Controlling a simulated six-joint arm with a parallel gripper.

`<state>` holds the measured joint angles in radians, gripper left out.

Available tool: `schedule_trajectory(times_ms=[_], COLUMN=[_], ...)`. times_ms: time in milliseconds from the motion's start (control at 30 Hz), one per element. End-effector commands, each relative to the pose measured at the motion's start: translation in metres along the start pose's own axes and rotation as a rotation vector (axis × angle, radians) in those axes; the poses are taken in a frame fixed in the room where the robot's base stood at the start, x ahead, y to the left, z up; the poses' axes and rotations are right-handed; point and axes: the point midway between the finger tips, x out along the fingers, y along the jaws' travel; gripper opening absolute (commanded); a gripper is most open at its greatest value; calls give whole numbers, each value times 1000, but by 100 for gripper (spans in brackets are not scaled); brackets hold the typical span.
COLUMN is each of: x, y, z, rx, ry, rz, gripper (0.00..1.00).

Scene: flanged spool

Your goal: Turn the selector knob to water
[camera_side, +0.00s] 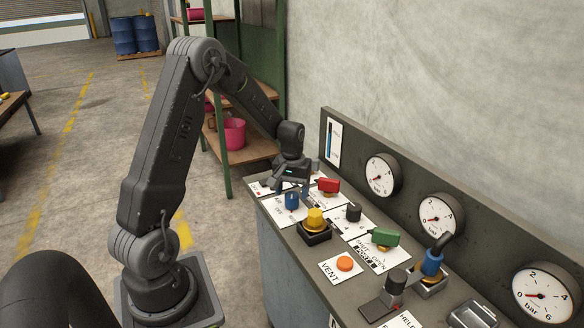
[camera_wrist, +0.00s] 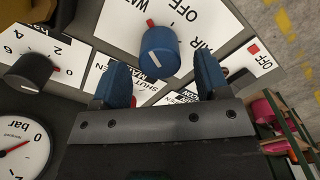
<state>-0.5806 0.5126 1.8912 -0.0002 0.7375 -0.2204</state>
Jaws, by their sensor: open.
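The selector knob (camera_wrist: 159,52) is a blue round knob with a white line on its top. It stands on a white plate (camera_wrist: 110,28) lettered OFF and AIR, with a cut-off word starting WA at the upper left. A small red mark shows beside the knob; I cannot tell which position the knob points to. My gripper (camera_wrist: 165,80) is open, its two blue fingertips apart on either side of the knob's near side, with no visible contact. In the side view the knob (camera_side: 292,201) is just below and in front of my gripper (camera_side: 291,184).
The panel carries a red handle (camera_side: 329,185), a yellow knob (camera_side: 315,219), a black knob (camera_side: 353,212), a green handle (camera_side: 385,237) and an orange VENT button (camera_side: 344,264). Round gauges (camera_side: 381,176) line the back wall. A shelf rack (camera_side: 246,151) stands behind.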

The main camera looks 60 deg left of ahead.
Motion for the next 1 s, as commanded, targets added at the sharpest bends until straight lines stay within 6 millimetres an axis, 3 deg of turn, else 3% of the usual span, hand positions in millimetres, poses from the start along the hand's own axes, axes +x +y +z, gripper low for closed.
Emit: schedule_trajectory(times_ms=[300,500,1000], x=[-73,-101,-112], y=[0,0,1], z=[-1,-1,1], rx=[-1,-1,3], ry=[5,3,3], rz=[1,1,1], gripper=[69,69,69])
